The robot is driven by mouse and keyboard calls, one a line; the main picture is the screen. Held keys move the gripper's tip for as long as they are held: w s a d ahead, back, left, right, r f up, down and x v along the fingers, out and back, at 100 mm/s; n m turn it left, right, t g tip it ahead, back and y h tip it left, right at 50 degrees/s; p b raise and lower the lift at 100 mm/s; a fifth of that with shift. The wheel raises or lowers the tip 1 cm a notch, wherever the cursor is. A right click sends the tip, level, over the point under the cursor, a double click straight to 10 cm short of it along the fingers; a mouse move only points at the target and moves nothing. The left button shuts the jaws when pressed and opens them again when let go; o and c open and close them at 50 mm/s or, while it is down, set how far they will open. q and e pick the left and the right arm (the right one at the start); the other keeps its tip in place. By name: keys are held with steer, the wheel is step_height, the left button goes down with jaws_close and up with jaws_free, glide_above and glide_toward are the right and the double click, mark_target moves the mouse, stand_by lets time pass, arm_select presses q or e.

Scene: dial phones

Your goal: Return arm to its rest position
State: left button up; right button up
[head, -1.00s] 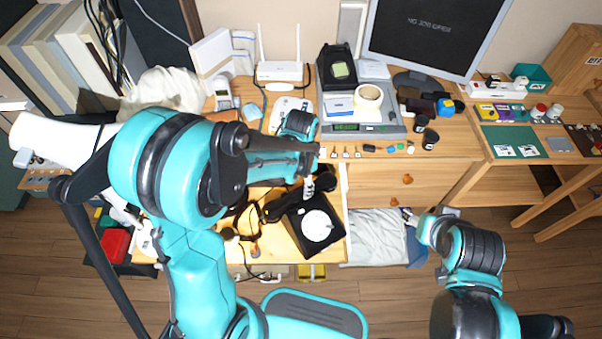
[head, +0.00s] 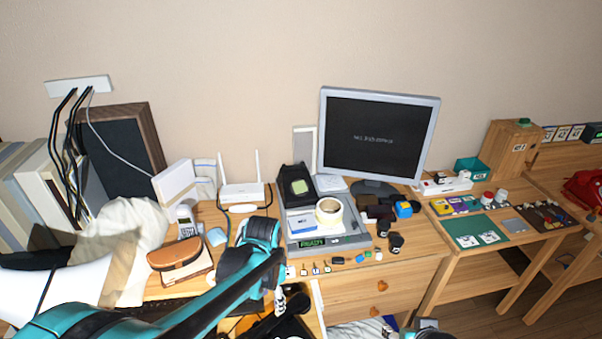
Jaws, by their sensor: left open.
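My left arm comes in from the lower left across the desk's front. Its teal and black wrist is above the desk, left of the scale, and the left gripper (head: 279,283) points down near the black dial phone. The gripper is open, with no object seen in it; its fingertips are hard to make out. The black dial phone (head: 292,327) is at the bottom edge, mostly cut off and partly behind my arm. Of my right arm, only a small part shows at the bottom edge; its jaws cannot be made out.
The wooden desk holds a grey scale (head: 327,243) with a tape roll (head: 329,211), a white router (head: 243,192), a brown case (head: 179,252) and several small items. A monitor (head: 373,137) stands behind. A side table (head: 458,254) with a green mat (head: 474,232) is at right.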

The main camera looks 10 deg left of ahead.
arm_select(q)
steer(key=s+a+r+n+t, duration=0.4)
steer(key=s+r+n+t, duration=0.3)
steer(key=s, duration=0.3)
steer(key=shift+s+a+r+n, duration=0.15)
steer(key=shift+a+r+n, duration=0.2)
steer(key=shift+r+n, duration=0.4)
steer(key=shift+f, duration=0.1)
